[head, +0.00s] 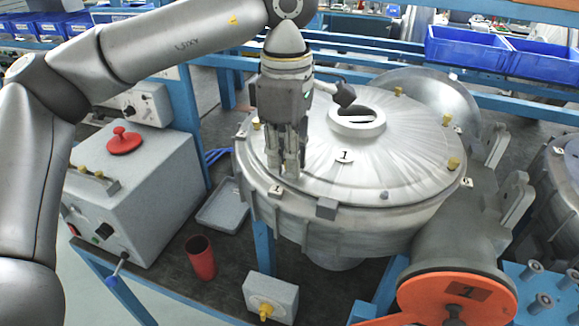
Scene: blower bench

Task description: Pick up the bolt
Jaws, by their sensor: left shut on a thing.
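My left gripper (284,168) points down over the near left part of the round grey blower cover (400,140). It is shut on a bolt, which its fingers almost entirely hide. The fingertips are close to the cover's rim, above a tag marked 1; I cannot tell whether the bolt touches the cover. Several yellow bolts (453,163) stand around the rim, and a small grey bolt head (384,195) sits at its front. My right gripper is not in view.
A grey box with a red knob (124,140) stands at the left. A grey tray (220,205), a red cup (201,257) and a small box with a yellow knob (270,297) are in front. An orange flange (455,298) is at lower right. Blue bins (466,48) line the back.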

